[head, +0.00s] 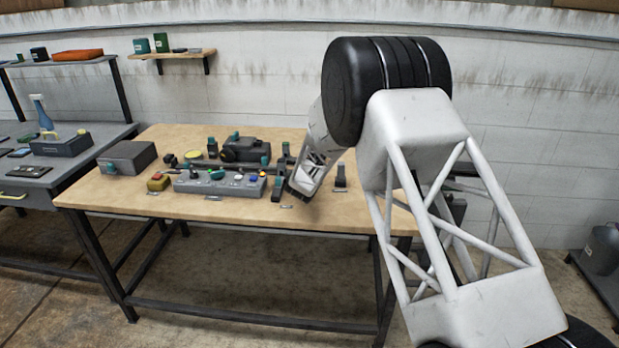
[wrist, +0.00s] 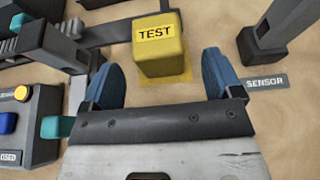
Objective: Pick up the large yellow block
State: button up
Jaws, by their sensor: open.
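A large yellow block (wrist: 160,55) marked TEST stands on the table in the wrist view, on a yellow marking. My gripper (wrist: 161,75) is open, with one blue finger toward the left side of the block and one toward the right. Gaps show on both sides, and neither finger appears to touch it. I cannot tell how far down the fingers reach beside it. In the head view my gripper (head: 300,188) is low over the right part of the table, and I cannot make out the TEST block there.
A grey control box (wrist: 28,120) with coloured buttons is close at left. A dark post (wrist: 262,50) stands at right near a SENSOR label (wrist: 266,82). A smaller-looking yellow object (head: 158,182) sits at the table's left. Bare wood shows at the table's front right.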

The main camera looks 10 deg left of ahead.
jog(key=shift+w, duration=0.1)
jog(key=shift+x, duration=2.45)
jog(key=c, duration=1.1)
jog(key=shift+r, duration=0.15)
jog(key=shift+r, duration=1.75)
jog(key=s+d, duration=0.1)
jog(key=s, duration=0.4)
jog(key=s+d, duration=0.2)
jog(key=s, duration=0.3)
jog(key=s+d+r, duration=0.1)
jog(key=s, duration=0.4)
jog(key=shift+s+d+r, duration=0.1)
jog(key=shift+s+d, duration=0.05)
